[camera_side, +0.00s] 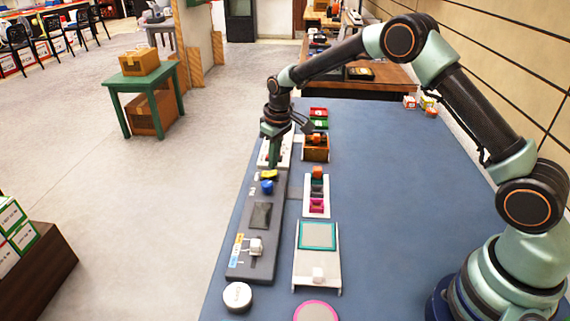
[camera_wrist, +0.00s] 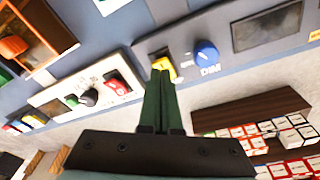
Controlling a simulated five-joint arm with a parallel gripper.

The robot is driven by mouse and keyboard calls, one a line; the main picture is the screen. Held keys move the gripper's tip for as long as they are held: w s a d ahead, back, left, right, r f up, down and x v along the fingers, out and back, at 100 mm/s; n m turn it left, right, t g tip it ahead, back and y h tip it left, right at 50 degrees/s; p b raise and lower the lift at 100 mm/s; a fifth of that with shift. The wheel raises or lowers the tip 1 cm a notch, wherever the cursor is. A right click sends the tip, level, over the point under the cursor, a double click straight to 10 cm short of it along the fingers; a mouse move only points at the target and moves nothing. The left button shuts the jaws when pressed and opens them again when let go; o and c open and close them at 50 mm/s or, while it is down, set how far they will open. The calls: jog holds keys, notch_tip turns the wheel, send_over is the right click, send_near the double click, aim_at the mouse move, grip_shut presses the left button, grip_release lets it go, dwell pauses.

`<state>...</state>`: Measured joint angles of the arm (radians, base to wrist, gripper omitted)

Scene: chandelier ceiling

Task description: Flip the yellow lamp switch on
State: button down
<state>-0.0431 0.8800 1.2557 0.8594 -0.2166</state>
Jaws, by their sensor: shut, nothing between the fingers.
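The yellow lamp switch (camera_side: 269,175) sits near the far end of a long grey panel (camera_side: 235,263), in a dark recess. It also shows in the wrist view (camera_wrist: 167,72), partly hidden by my fingertips. My gripper (camera_side: 273,164) points down at the far end of the panel, right by the switch. In the wrist view my green fingers (camera_wrist: 159,76) are shut together with nothing between them, and their tips overlap the yellow switch. I cannot tell whether they touch it. A blue knob (camera_wrist: 206,53) marked DIM is beside the switch; it shows in the side view too (camera_side: 267,187).
A white panel (camera_wrist: 66,84) with a red rocker (camera_wrist: 117,82) and a black knob (camera_wrist: 88,97) adjoins the grey panel. An orange-brown box (camera_side: 316,148) and a tray of colored blocks (camera_side: 317,204) stand to the right.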

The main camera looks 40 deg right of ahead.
jog(key=shift+f, duration=0.95)
dwell(1.0)
jog(key=shift+r, duration=3.5)
notch_tip(320, 180, up, 7)
jog(key=t, duration=0.1)
send_over(274, 172)
jog(key=s, duration=0.4)
jog(key=s+d+r+m+t, duration=0.1)
jog(key=s+r, duration=0.6)
jog(key=s, duration=0.1)
jog(key=s+d+m+t, duration=0.1)
jog(key=s+m+t, duration=0.1)
jog(key=s, duration=1.3)
jog(key=shift+d, duration=0.15)
